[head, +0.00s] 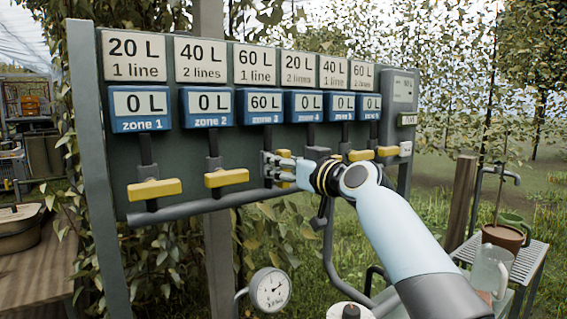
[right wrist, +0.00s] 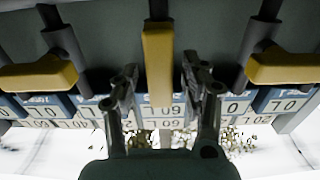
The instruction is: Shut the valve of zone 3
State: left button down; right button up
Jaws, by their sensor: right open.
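The zone 3 valve has a yellow handle (right wrist: 158,65) that points along its pipe in the right wrist view, unlike the crosswise handles on both sides. The zone 3 display (head: 264,105) reads 60 L, under a plate (head: 255,65) marked 60 L, 1 line. My right gripper (head: 268,168) is open at the valve. In the wrist view its fingers (right wrist: 160,75) stand on either side of the handle, with gaps visible. My left gripper is not in view.
The zone 2 handle (head: 227,178) and zone 1 handle (head: 153,189) lie crosswise to the left. More yellow handles (head: 361,155) are close on the right. A grey pipe (head: 190,210) runs below.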

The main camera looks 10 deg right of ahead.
jog(key=shift+w+a, duration=0.1)
jog(key=shift+w, duration=0.1)
jog(key=shift+c, duration=0.2)
grip_shut()
